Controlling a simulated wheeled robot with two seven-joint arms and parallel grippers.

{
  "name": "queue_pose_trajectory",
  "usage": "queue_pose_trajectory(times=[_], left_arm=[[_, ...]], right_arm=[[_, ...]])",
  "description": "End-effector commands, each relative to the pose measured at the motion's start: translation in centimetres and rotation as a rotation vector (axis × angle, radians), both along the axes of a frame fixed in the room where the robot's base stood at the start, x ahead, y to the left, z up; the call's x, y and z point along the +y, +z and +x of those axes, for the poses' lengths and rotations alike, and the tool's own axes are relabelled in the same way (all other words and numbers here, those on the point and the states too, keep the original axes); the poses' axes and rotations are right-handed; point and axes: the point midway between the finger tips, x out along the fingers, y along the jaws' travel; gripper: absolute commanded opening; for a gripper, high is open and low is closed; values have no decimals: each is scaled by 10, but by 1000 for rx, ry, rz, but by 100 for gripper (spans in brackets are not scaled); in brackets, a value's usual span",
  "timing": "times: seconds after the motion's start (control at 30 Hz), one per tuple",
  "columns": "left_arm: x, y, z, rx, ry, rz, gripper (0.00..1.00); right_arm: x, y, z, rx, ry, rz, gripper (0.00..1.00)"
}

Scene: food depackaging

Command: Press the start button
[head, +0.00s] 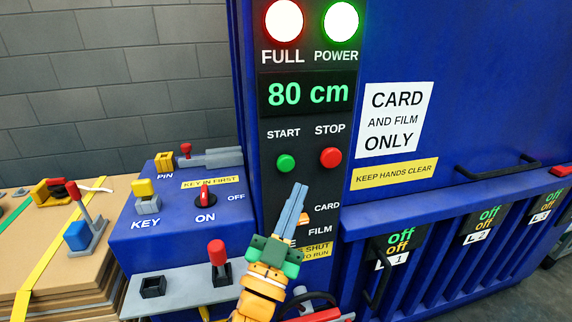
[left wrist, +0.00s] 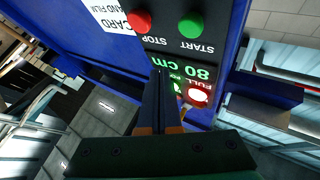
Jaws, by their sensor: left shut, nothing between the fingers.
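The green start button (head: 285,163) sits under the START label on the black control panel (head: 300,130) of the blue machine. The red stop button (head: 331,157) is to its right. My left gripper (head: 299,188) is shut and empty, with its tips in front of the panel, a little below and between the two buttons in the head view. In the left wrist view the start button (left wrist: 190,27) and stop button (left wrist: 139,21) lie beyond the fingertips. The tips look apart from both buttons. My right gripper is not in view.
The display (head: 307,93) reads 80 cm, and the FULL lamp (head: 284,20) and POWER lamp (head: 340,21) are lit. A blue key box (head: 165,225) with a red switch (head: 206,194) at ON stands left. A red-topped lever (head: 217,255) stands beside my left arm.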

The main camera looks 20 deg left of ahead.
Motion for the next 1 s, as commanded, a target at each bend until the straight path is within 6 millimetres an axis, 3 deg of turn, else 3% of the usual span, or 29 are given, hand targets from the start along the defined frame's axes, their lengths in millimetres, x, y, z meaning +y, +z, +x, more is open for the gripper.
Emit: queue_pose_trajectory(times=[0.4,1.0], left_arm=[[29,0,43,1,1,2,0],[32,0,48,1,1,-1,0]], right_arm=[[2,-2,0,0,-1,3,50],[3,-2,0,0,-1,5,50]])
